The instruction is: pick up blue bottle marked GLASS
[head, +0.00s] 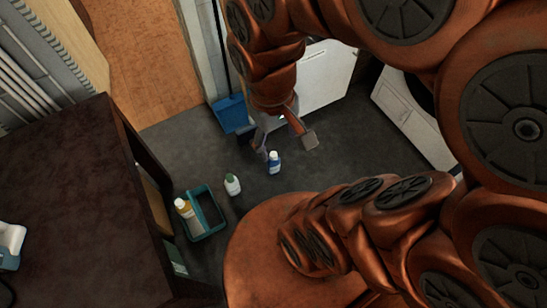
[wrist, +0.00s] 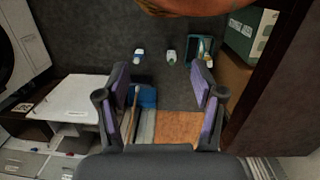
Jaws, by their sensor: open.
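A small blue and white bottle (head: 274,162) stands upright on the dark grey floor in the head view; any marking on it is too small to read. It also shows near the top of the wrist view (wrist: 138,55). My gripper (head: 285,140) is open and empty, pointing down above the floor. In the head view its fingers appear just above the bottle in the picture. In the wrist view my gripper (wrist: 162,87) has its purple-padded fingers spread apart, and the bottle lies beyond them, not between them.
A white bottle with a green cap (head: 232,184) stands left of it. A teal caddy (head: 214,205) holding a yellow-capped bottle (head: 187,214) is by the dark table (head: 70,190). A blue dustpan (head: 231,113) and white panel (head: 325,75) are behind.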

